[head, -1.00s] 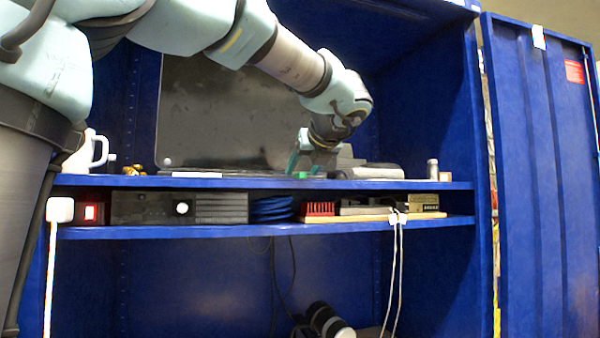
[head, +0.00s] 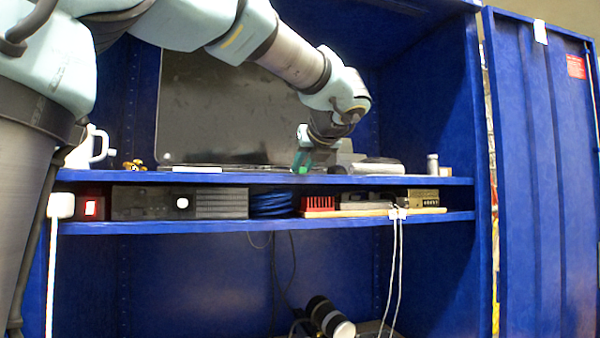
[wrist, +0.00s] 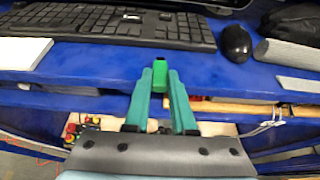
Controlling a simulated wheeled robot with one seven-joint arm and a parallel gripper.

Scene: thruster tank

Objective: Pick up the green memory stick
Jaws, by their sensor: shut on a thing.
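The green memory stick (wrist: 160,74) is between the fingertips of my gripper (wrist: 160,84) in the wrist view. My gripper is shut on it, with the stick's far end poking out past the teal fingers. In the head view my gripper (head: 301,165) points down at the front of the upper blue shelf (head: 400,181), with the green stick (head: 302,160) showing at its tips. I cannot tell exactly how far the stick is above the shelf.
A black keyboard (wrist: 105,26) lies behind the gripper, with a black mouse (wrist: 236,43) to its right. A white flat block (wrist: 22,53) lies to the left, and a grey cylinder (wrist: 288,55) to the right. A dark monitor (head: 225,110) stands behind.

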